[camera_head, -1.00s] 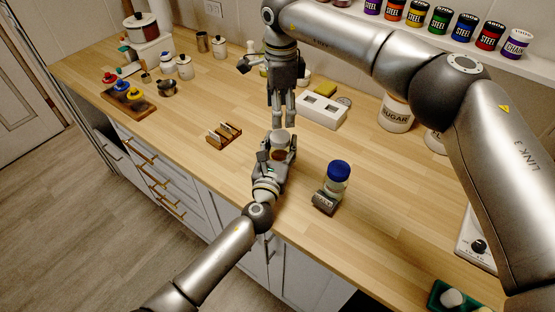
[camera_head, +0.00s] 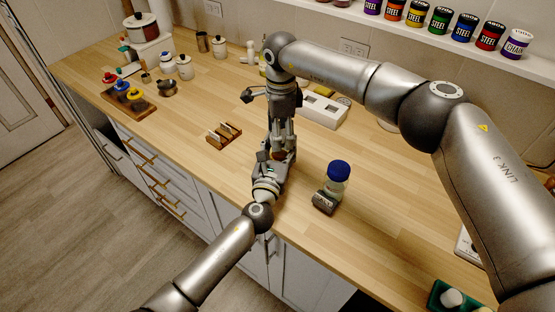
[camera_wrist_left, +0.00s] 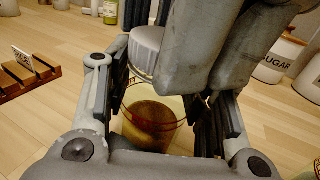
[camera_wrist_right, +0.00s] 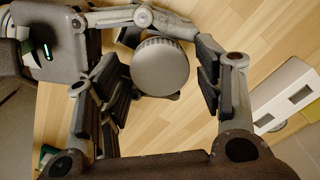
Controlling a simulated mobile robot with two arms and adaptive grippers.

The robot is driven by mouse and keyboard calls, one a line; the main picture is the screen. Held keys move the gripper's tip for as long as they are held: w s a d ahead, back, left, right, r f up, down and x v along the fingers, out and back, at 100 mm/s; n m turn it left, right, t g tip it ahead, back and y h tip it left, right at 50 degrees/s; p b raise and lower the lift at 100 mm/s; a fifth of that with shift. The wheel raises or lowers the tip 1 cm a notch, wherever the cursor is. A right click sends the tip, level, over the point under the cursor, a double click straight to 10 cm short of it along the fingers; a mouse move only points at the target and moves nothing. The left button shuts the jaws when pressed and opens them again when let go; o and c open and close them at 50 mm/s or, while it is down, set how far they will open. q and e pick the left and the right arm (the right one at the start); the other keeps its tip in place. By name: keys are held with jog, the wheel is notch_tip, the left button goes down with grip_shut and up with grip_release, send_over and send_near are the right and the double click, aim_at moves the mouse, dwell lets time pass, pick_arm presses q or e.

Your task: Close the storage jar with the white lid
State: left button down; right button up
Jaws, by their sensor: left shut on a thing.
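The glass storage jar (camera_wrist_left: 150,118) with brown contents is between the fingers of my left gripper (camera_wrist_left: 165,118), which is shut on it. It stands over the counter and is mostly hidden in the head view. The whitish lid (camera_wrist_right: 160,67), round with a ribbed edge, is between the fingers of my right gripper (camera_wrist_right: 162,85). Whether the pads press on it is not clear. In the left wrist view the lid (camera_wrist_left: 147,50) shows above the jar's mouth, with the jar's upper part visible below it. My right gripper (camera_head: 281,140) points down over the left one.
A blue-capped jar (camera_head: 338,178) stands to the right, by a dark labelled block (camera_head: 324,202). A wooden rack (camera_head: 224,136) is to the left. A white block with openings (camera_head: 325,112) and a sugar canister (camera_wrist_left: 278,60) are behind.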

jog(key=c, duration=0.7)
jog(key=o, duration=1)
jog(key=shift+r, duration=0.15)
jog(key=shift+r, duration=2.15)
jog(key=shift+c, duration=0.3)
jog(key=shift+r, duration=1.75)
